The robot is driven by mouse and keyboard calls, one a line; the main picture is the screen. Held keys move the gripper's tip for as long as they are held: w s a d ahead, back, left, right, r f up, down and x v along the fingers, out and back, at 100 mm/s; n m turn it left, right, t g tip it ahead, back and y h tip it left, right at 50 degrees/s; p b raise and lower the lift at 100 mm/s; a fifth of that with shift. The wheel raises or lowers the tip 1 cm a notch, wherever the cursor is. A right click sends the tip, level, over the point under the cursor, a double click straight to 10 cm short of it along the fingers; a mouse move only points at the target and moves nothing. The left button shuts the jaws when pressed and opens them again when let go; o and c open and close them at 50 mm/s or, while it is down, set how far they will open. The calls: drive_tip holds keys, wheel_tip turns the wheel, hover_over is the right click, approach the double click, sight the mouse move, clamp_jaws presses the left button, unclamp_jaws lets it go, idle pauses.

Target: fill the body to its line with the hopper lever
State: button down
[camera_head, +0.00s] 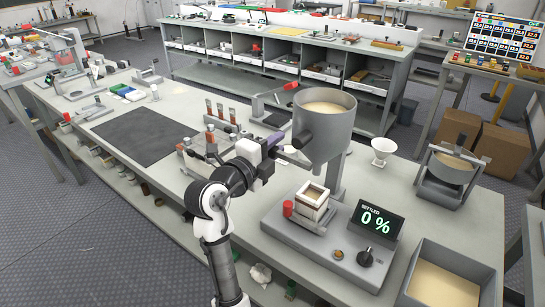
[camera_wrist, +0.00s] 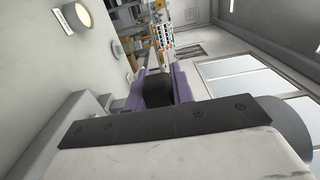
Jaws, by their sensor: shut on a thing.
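The hopper (camera_head: 324,140) is a grey round bin of pale sand on a post above the bench. My gripper (camera_head: 275,144) is at the hopper's left side. In the wrist view its purple fingers are closed on the black grip of the hopper lever (camera_wrist: 158,90). The rest of the lever is mostly hidden.
The display (camera_head: 376,222) beside the body reads "SETTLED 0%". A black knob (camera_head: 373,257) is on the base. A sand tray (camera_head: 418,262) is at front right, a white funnel (camera_head: 383,149) and a sieve pan (camera_head: 450,170) behind. A dark mat (camera_head: 143,132) lies left.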

drive_tip(key=c, duration=1.2)
unclamp_jaws()
drive_tip(key=shift+s+a+f, duration=0.1)
drive_tip(key=shift+s+a, duration=0.2)
drive_tip(key=shift+s, duration=0.15)
drive_tip(key=b+v, duration=0.4)
drive_tip(key=v, duration=0.8)
drive_tip(key=shift+s+a, duration=0.2)
drive_tip(key=shift+s, duration=0.1)
